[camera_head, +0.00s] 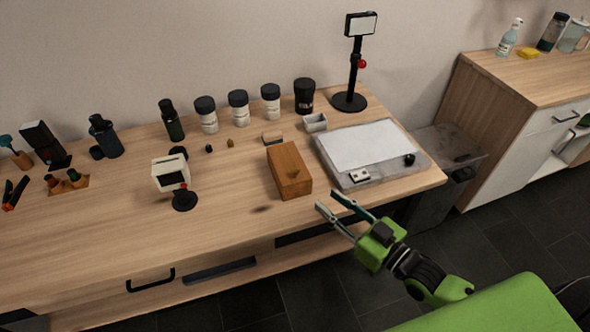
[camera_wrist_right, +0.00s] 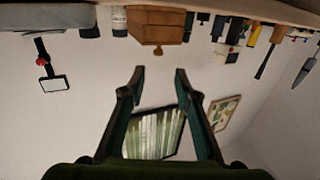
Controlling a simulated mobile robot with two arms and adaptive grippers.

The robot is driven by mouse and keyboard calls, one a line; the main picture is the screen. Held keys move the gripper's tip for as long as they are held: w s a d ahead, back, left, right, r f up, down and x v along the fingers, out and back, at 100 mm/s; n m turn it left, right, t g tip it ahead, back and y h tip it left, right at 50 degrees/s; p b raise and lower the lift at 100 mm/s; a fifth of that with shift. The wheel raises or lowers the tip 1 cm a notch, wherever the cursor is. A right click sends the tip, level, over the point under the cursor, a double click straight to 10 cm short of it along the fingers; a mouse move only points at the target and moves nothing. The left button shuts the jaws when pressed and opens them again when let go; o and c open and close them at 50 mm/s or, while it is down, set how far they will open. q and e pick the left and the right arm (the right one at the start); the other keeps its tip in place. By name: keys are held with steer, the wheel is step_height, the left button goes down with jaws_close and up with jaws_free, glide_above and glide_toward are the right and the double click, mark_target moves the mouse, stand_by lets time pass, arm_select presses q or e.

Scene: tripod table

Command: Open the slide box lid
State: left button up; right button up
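The wooden slide box (camera_head: 289,168) sits on the table, left of the white-topped tray. Its lid looks closed, with a small darker mark near its front end. In the right wrist view the box (camera_wrist_right: 158,27) appears upside down at the top, with a small knob below it. My right gripper (camera_head: 326,199) is in front of the box, near the table's front edge. Its two fingers (camera_wrist_right: 158,72) are spread apart, with nothing between them and no contact with the box. My left gripper is not in view.
The grey tray (camera_head: 415,164) stands just right of the box. A small white device (camera_head: 170,174) on a black base stands to the left. Several jars and bottles line the wall. The table between device and box is mostly clear.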

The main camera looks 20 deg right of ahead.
mark_target(298, 172)
steer(key=b+x, duration=0.5)
steer(key=x, duration=0.8)
steer(key=shift+d+r, duration=0.15)
steer(key=shift+d, duration=0.05)
steer(key=shift+w+a+r, duration=0.1)
steer(key=shift+w+a, duration=0.1)
steer(key=shift+w, duration=0.25)
jaws_close()
